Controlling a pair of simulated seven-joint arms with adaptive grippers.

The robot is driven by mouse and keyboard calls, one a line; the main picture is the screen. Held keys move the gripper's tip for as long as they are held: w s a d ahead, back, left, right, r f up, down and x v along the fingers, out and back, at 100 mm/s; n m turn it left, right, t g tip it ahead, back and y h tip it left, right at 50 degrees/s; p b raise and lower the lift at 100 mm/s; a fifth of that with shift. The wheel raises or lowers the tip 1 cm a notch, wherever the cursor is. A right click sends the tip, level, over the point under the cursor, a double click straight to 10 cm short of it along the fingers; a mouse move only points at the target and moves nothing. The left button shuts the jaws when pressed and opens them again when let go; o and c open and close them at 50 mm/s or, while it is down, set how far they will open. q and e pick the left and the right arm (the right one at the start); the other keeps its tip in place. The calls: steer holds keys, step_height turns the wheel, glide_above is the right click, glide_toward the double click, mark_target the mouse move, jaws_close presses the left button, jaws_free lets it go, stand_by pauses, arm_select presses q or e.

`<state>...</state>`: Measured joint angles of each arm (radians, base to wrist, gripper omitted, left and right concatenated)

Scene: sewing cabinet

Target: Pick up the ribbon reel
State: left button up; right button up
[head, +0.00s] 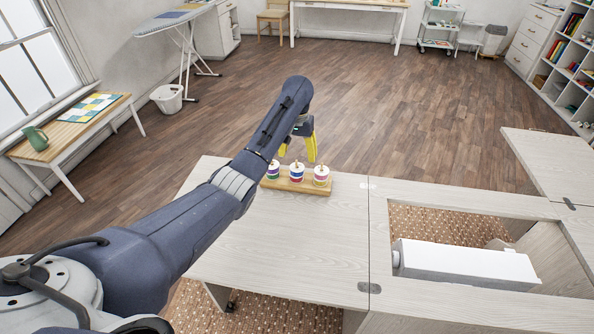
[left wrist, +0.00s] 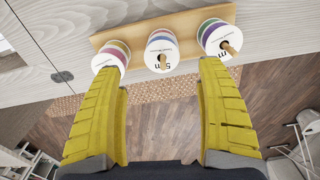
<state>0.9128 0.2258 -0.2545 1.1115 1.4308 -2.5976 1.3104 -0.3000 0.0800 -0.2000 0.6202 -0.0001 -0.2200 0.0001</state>
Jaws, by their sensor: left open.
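Three ribbon reels stand in a row on a wooden peg board (head: 284,186) near the far edge of the cabinet top. In the head view they are the left reel (head: 273,171), the middle reel (head: 296,173) and the right reel (head: 321,176). Each has white faces with coloured bands and a peg through it. My left gripper (head: 298,154) is open and empty, just beyond and above the reels. In the left wrist view its yellow fingers (left wrist: 161,70) are spread wide, with the middle reel (left wrist: 160,50) ahead of the gap between them. My right gripper is not in view.
The pale cabinet top (head: 290,245) is clear in front of the board. To the right, an opening holds a white sewing machine (head: 465,264). A raised leaf (head: 548,162) is at the far right. Open wooden floor lies beyond the cabinet.

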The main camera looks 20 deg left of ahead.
mark_target(297, 168)
arm_select(q)
steer(key=shift+a+f, duration=0.15)
steer(key=shift+f, duration=3.5)
steer(key=shift+c, duration=0.4)
steer(key=c, duration=1.1)
steer(key=shift+c, duration=0.2)
step_height(297, 168, up, 20)
steer(key=shift+r, duration=0.1)
